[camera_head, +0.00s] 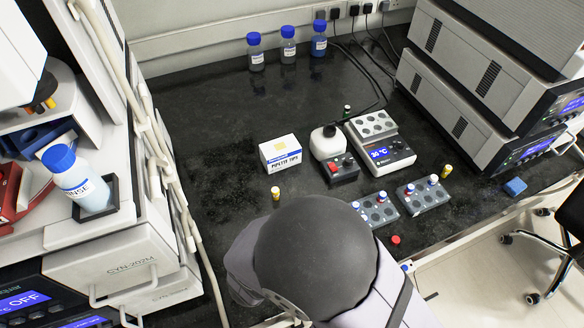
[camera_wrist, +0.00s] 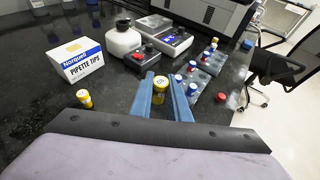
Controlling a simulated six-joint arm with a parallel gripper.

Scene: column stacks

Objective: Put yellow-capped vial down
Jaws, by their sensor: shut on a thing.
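My gripper (camera_wrist: 162,92) shows in the wrist view, its two blue fingers shut on a yellow-capped vial (camera_wrist: 159,84). The vial looks upright, cap toward the camera; I cannot tell whether its base touches the bench. In the head view my arm hides the fingers and this vial. A second yellow-capped vial (camera_head: 276,193) stands alone on the bench, and is left of my gripper in the wrist view (camera_wrist: 84,98). A third yellow-capped vial (camera_head: 446,171) stands at the right, beyond the racks.
Two grey vial racks (camera_head: 384,221) (camera_head: 433,195) hold several capped vials. A red-capped item (camera_head: 396,240) is near the front edge. A pipette tips box (camera_head: 281,154), white bottle device (camera_head: 329,142) and heating block (camera_head: 385,150) stand behind. Dark bench left of the box is clear.

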